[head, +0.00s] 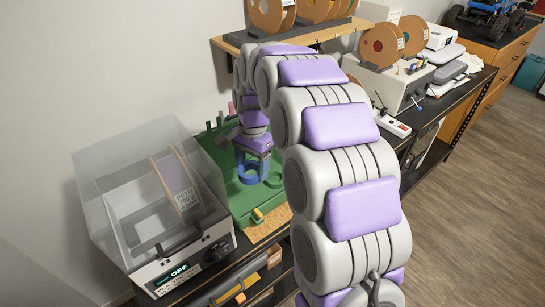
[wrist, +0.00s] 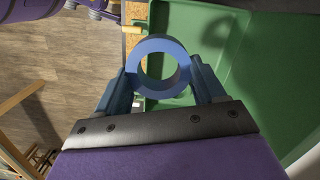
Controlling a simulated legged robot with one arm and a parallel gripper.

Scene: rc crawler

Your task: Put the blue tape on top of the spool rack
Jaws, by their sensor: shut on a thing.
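The blue tape (wrist: 176,49) is a thick ring held between the two fingers of my gripper (wrist: 163,85) in the wrist view. In the head view the tape (head: 248,177) shows at the end of my gripper (head: 251,165), over a green tray (head: 231,201). I cannot tell whether it touches the tray. The spool rack (head: 328,33) is a wooden wall shelf at the top of the head view, above and behind my arm. It bears several brown spools, and my arm hides part of it.
A clear-lidded dryer box (head: 108,205) with a spool inside stands left of the tray. My arm hides much of the bench. More spools (head: 380,47) and a white power strip (head: 393,126) are at the right. Open wooden floor (head: 470,200) lies at the right.

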